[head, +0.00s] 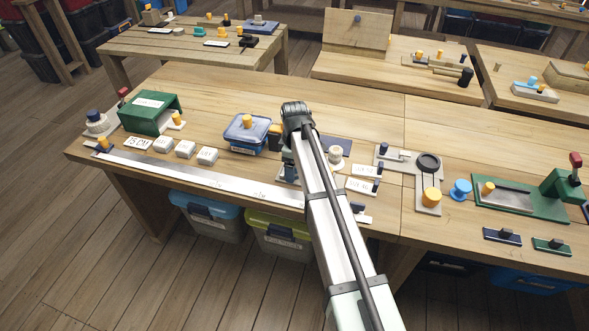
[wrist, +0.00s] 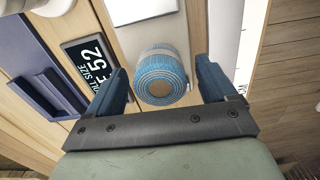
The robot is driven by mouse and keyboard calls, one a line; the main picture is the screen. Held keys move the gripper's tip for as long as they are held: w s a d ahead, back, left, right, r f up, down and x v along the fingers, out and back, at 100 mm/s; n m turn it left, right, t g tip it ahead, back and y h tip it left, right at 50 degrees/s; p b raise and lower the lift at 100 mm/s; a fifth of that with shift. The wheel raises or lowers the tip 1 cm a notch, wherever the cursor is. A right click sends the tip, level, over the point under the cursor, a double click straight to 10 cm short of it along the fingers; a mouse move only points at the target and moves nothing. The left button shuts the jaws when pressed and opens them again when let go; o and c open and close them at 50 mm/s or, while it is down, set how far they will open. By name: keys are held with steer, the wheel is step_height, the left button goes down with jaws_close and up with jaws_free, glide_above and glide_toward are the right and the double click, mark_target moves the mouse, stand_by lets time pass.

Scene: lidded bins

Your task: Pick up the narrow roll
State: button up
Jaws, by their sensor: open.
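A blue wound roll (wrist: 162,76) with a brown core shows in the wrist view, with its end facing me. My gripper (wrist: 163,84) is open, with one dark blue finger on each side of the roll and visible gaps between. Whether the fingers reach down around it I cannot tell. In the head view my gripper (head: 288,170) is low over the middle bench, partly hidden by my arm, and the blue roll cannot be made out there. I cannot tell from its size alone whether this is the narrow roll.
A black label (wrist: 90,68) reading "roll size 52" and a dark blue holder (wrist: 45,92) lie left of the roll. A blue-lidded box (head: 246,134) stands left of my gripper, and a long steel rule (head: 200,178) runs along the bench's front edge.

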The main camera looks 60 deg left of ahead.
steer(key=c, duration=1.2)
